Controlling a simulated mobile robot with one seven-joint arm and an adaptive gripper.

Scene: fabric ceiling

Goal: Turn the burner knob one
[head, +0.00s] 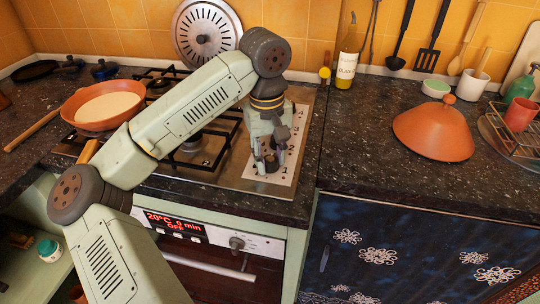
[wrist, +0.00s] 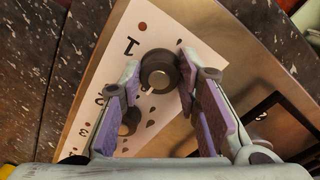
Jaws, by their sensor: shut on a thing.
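Burner knob one (wrist: 157,71) is a dark round knob with a pale mark on its face. It stands on the white control strip (wrist: 135,22) beside the printed "1" in the wrist view. My gripper (wrist: 160,78) has its purple-padded fingers on either side of the knob and is shut on it. In the head view my gripper (head: 267,161) points down at the front end of the white strip (head: 295,143), near the "1", and hides most of the knob.
Another knob (wrist: 129,121) sits close behind between my fingers. The steel hob (head: 232,173) has black grates to the left. An orange pan (head: 104,104) rests at the left. A bottle (head: 347,62) and an orange conical lid (head: 434,131) stand on the right counter.

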